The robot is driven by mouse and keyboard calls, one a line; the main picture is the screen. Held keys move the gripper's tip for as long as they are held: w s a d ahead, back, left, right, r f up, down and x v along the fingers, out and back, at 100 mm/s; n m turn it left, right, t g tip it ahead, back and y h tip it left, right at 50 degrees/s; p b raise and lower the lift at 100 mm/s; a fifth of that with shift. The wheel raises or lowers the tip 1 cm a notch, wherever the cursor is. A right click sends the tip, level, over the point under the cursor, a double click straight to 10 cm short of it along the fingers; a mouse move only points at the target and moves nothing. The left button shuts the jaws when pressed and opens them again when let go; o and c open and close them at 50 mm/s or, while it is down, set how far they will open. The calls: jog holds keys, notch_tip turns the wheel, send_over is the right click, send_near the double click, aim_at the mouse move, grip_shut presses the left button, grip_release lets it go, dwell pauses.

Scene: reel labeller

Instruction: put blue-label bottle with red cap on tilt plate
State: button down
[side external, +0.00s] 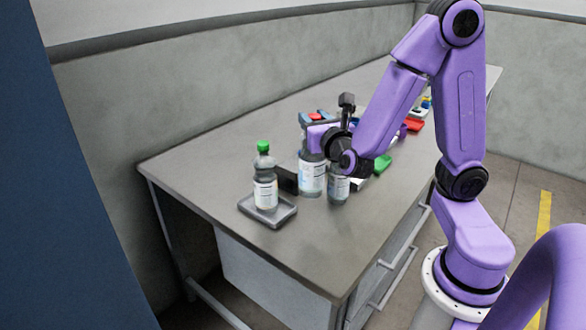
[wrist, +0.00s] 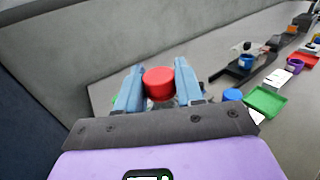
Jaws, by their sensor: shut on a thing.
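My gripper (side external: 315,119) is shut on the red-capped bottle (side external: 312,179), with its blue fingers on either side of the neck. The bottle is upright, and its label looks whitish-blue. In the wrist view the red cap (wrist: 158,83) shows between the two fingers. I cannot tell if its base touches the table. A dark grey plate with a raised rim (side external: 284,217) lies at the table's near left; it may be the tilt plate. A green-capped bottle (side external: 265,187) stands on it.
Another bottle (side external: 338,186) stands close right of the held one, its top hidden by my arm. A dark block (side external: 287,180) is just left of the held bottle. A green tray (wrist: 266,101) and other small items lie farther along the table (side external: 210,165). The table's left end is clear.

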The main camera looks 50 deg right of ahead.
jog(key=w+d+f+n+y, duration=0.1)
jog(key=w+d+f, duration=0.15)
jog(key=w, duration=0.25)
jog(key=w+d+r+m+g+h, duration=0.7)
jog(key=w+d+m+g+h, duration=0.2)
jog(key=w+d+m+g, duration=0.15)
notch_tip(320, 180, down, 10)
jog(key=g, duration=0.1)
jog(key=shift+w+r, duration=0.25)
jog(key=shift+w, duration=0.1)
jog(key=shift+f, duration=0.15)
jog(key=c, duration=0.7)
grip_release()
